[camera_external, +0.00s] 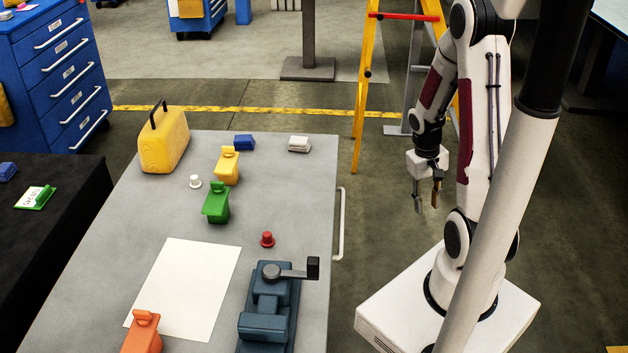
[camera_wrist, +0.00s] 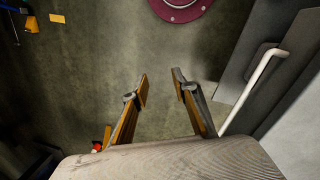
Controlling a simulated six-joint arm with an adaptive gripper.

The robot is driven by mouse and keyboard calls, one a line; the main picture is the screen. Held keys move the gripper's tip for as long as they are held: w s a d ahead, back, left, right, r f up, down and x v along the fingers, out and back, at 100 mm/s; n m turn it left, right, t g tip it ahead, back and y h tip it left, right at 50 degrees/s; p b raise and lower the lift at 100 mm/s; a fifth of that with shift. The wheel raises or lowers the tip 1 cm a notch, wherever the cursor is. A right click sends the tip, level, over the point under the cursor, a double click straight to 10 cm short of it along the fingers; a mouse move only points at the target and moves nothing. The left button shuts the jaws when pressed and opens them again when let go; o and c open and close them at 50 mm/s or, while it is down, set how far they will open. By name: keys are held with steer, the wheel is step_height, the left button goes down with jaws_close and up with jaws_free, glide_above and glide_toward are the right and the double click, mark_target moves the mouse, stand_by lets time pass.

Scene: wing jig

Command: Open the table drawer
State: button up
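The table (camera_external: 105,270) has a grey top. A white bar handle (camera_external: 341,222) sticks out from its right side, where the drawer front is mostly hidden from the outside camera. In the wrist view the white handle (camera_wrist: 256,88) shows at the right, mounted on a grey panel (camera_wrist: 292,68). My gripper (camera_external: 427,208) hangs above the floor to the right of the table, apart from the handle. In the wrist view my gripper (camera_wrist: 161,82) has its two fingers spread with only floor between them. The handle lies to the right of the fingers.
A blue-grey vise (camera_external: 268,305) stands on the tabletop near the right edge, its lever pointing right. A red knob (camera_external: 267,239), a green block (camera_external: 216,203) and a yellow case (camera_external: 164,140) are also on top. Open floor lies between table and base. A yellow ladder (camera_external: 363,100) stands behind.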

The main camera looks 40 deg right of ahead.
steer(key=d+f+m+t+y, duration=0.1)
steer(key=d+f, duration=0.3)
steer(key=f, duration=1.1)
steer(key=m+t+y, duration=0.6)
steer(key=m+t, duration=0.1)
steer(key=t, duration=0.8)
glide_toward(342, 218)
steer(key=w+f, duration=0.1)
steer(key=w, duration=0.1)
steer(key=shift+a+f, duration=0.15)
steer(key=shift+a, duration=0.2)
steer(key=shift+w, duration=0.1)
steer(key=shift+x, duration=3.8)
